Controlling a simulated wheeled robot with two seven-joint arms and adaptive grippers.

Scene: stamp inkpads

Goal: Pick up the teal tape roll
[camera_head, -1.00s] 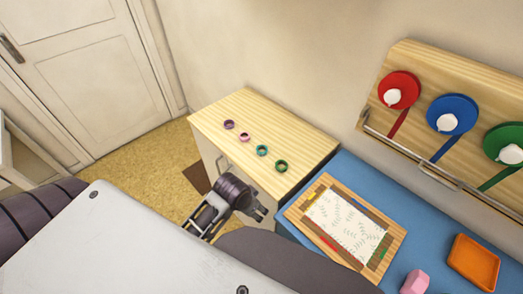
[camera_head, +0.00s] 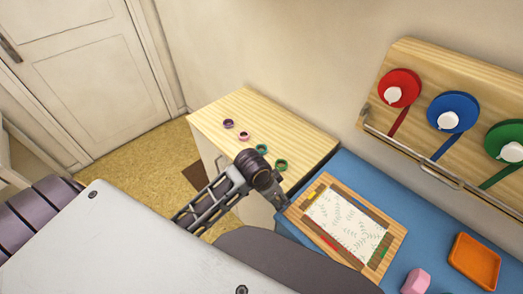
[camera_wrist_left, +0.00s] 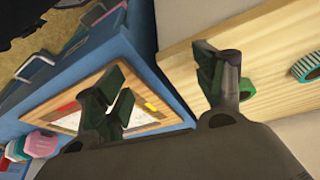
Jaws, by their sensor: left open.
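The teal tape roll (camera_head: 262,148) lies on the light wooden cabinet top (camera_head: 300,142), third in a row of rolls. It is partly behind my left wrist in the head view. In the left wrist view the teal roll (camera_wrist_left: 307,68) shows at the right edge, cut off by the frame, with a striped side. My left gripper (camera_head: 279,199) is near the front edge of the cabinet top, apart from the teal roll. In the wrist view its two fingers (camera_wrist_left: 163,82) are spread, with nothing between them. My right gripper is not in view.
A green roll (camera_head: 281,165) lies beside the teal one, nearer my gripper; it also shows in the wrist view (camera_wrist_left: 246,88). Pink (camera_head: 244,136) and purple (camera_head: 229,123) rolls lie beyond. A blue table (camera_head: 345,166) with a framed board (camera_head: 322,241) adjoins at the right.

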